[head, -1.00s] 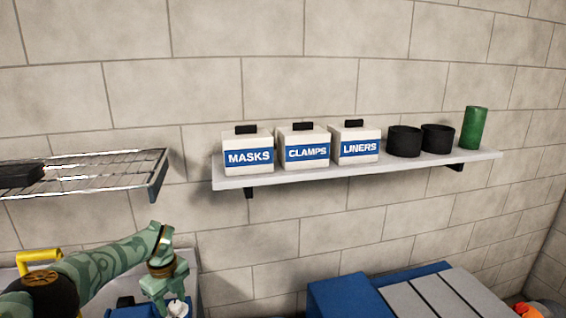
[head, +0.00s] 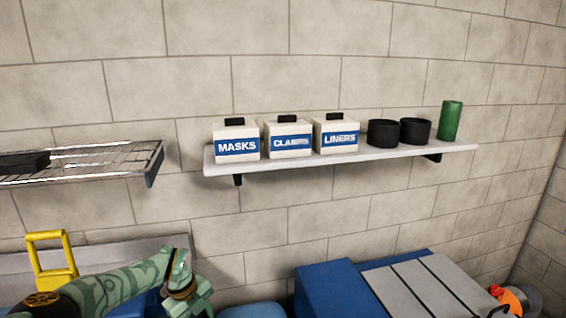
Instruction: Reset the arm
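My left arm (head: 120,289), green with a swirling pattern, comes in from the lower left in the head view. Its wrist (head: 183,284) bends down toward the bottom edge, in front of the area below the wall shelf. The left gripper's fingers are below the picture edge. My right arm and gripper are not seen.
A white wall shelf (head: 350,158) carries boxes marked MASKS (head: 237,147), CLAMPS (head: 289,143) and LINERS (head: 338,139), two black cups and a green cylinder (head: 451,120). A wire rack (head: 110,161) is left. A yellow handle (head: 46,264) and blue-grey cases (head: 325,287) are below.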

